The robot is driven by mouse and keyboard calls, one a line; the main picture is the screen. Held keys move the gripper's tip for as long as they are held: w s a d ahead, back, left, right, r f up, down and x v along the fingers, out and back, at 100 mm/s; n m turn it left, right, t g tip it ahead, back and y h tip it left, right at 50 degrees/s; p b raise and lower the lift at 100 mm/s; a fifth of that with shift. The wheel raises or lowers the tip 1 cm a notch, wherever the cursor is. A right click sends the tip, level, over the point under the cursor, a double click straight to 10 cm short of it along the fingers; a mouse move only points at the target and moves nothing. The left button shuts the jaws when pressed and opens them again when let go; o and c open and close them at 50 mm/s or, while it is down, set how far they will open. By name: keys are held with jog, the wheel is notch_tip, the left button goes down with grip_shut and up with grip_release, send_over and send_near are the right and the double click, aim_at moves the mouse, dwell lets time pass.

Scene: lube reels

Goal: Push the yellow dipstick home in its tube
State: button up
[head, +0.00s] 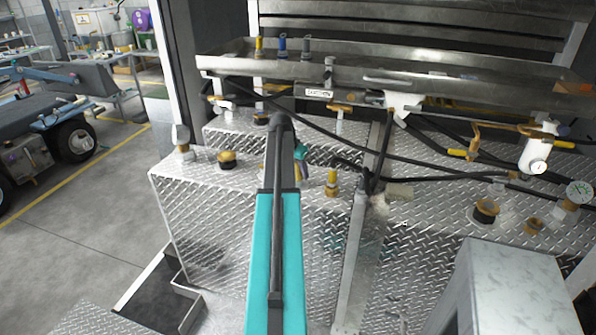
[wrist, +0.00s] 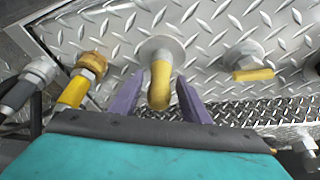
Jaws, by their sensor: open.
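In the wrist view, a yellow curved handle (wrist: 160,82), which looks like the dipstick's, rises from a round metal fitting (wrist: 160,48) on the tread plate. My gripper (wrist: 158,92) has its two purple fingers apart, one on each side of the handle. I cannot tell whether either finger touches it. The tube below is hidden, so how deep the dipstick sits is not visible. In the head view, my arm covers much of this spot. A bit of yellow (head: 297,172) shows just beside the arm, possibly the same handle.
A yellow fitting (head: 332,182) stands close to the right of my arm. In the wrist view, a brass and yellow fitting (wrist: 82,82) is at left and a yellow-tipped one (wrist: 250,68) at right. Black hoses (head: 400,165) and a metal tray (head: 430,75) lie behind.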

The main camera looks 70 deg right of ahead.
jog(key=b+v, duration=0.3)
jog(key=v, duration=1)
jog(key=shift+a+r, duration=0.2)
jog(key=shift+r, duration=0.15)
dwell(0.4)
